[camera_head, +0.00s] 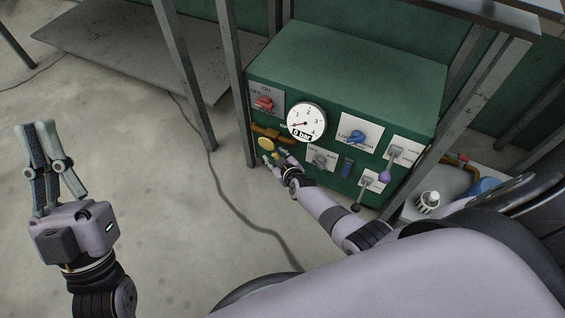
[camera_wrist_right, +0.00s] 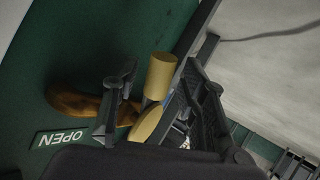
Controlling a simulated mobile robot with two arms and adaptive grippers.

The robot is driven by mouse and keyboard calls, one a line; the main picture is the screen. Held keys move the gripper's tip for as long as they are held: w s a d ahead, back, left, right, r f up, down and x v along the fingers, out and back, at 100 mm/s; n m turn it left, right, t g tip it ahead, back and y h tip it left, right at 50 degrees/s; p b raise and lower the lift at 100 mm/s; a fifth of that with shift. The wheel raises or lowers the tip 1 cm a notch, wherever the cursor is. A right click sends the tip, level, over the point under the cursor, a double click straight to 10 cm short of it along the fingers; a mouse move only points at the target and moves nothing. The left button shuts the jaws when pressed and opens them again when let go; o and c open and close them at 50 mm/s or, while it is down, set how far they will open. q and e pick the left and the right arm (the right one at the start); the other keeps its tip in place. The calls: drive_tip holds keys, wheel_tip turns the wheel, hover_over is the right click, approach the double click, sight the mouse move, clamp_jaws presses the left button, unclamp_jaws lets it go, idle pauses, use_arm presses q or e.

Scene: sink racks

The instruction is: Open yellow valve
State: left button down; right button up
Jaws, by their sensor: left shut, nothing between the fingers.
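The yellow valve (camera_head: 266,144) sits on the lower left of the green panel's front, beside an orange-brown pipe. In the right wrist view its yellow handle (camera_wrist_right: 160,76) lies between the two dark fingers of my right gripper (camera_wrist_right: 165,95). Those fingers stand apart, and I see no clear contact with the handle. In the head view my right gripper (camera_head: 274,160) is just below the valve, close to the panel. My left gripper (camera_head: 37,129) is shut and empty, raised over the floor far to the left.
The green panel box (camera_head: 350,70) carries a pressure gauge (camera_head: 306,123) reading 0 bar, a red switch (camera_head: 263,103), a blue knob (camera_head: 358,137) and several levers. An OPEN label (camera_wrist_right: 62,138) is near the pipe. Metal rack legs (camera_head: 236,90) stand beside the box.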

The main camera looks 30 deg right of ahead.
drive_tip(key=v, duration=1.1)
drive_tip(key=shift+s, duration=0.35)
drive_tip(key=shift+r, duration=0.1)
drive_tip(key=shift+c, duration=0.5)
